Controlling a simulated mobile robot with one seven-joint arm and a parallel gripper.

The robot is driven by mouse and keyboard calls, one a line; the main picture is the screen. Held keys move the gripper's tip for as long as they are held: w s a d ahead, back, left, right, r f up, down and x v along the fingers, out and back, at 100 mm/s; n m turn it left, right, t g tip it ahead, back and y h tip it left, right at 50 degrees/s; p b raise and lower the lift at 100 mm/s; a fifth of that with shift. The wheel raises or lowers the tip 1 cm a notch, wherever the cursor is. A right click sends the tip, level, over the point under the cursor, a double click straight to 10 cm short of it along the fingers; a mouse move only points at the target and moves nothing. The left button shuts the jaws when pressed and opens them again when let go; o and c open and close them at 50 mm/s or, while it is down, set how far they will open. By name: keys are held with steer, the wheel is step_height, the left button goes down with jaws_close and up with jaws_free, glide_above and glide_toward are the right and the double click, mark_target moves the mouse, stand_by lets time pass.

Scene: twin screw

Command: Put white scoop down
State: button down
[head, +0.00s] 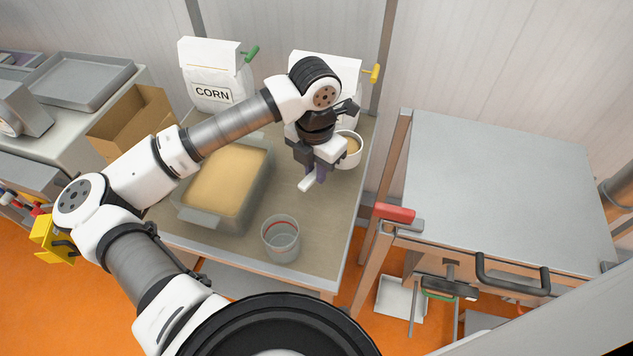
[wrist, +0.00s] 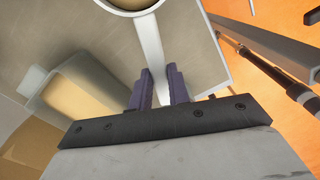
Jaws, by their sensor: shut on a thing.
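The white scoop (head: 351,146) is a round cup with a long flat handle, near the right side of the table beyond my gripper. Its inside looks tan. In the wrist view its handle (wrist: 149,45) runs down from the cup at the top edge to between my purple fingers. My gripper (head: 318,174) points down and is shut on this handle; the fingers also show in the wrist view (wrist: 160,85). The handle's end (head: 306,184) sticks out below the fingers. The gripper hides part of the handle. I cannot tell whether the cup touches the table.
A tray of tan powder (head: 228,182) is left of my gripper. A clear cup (head: 281,240) stands near the table's front edge. A CORN bag (head: 211,80) and another white bag (head: 345,72) stand behind. A grey-topped bench (head: 500,185) is to the right, across a gap.

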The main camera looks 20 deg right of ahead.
step_height(320, 180, down, 6)
steer(key=shift+f+p, duration=0.25)
steer(key=shift+p, duration=0.5)
steer(key=shift+f, duration=0.35)
steer(key=shift+f+b, duration=0.2)
steer(key=shift+b, duration=0.15)
steer(key=c, duration=1.3)
jaws_free()
steer(key=shift+r, duration=0.15)
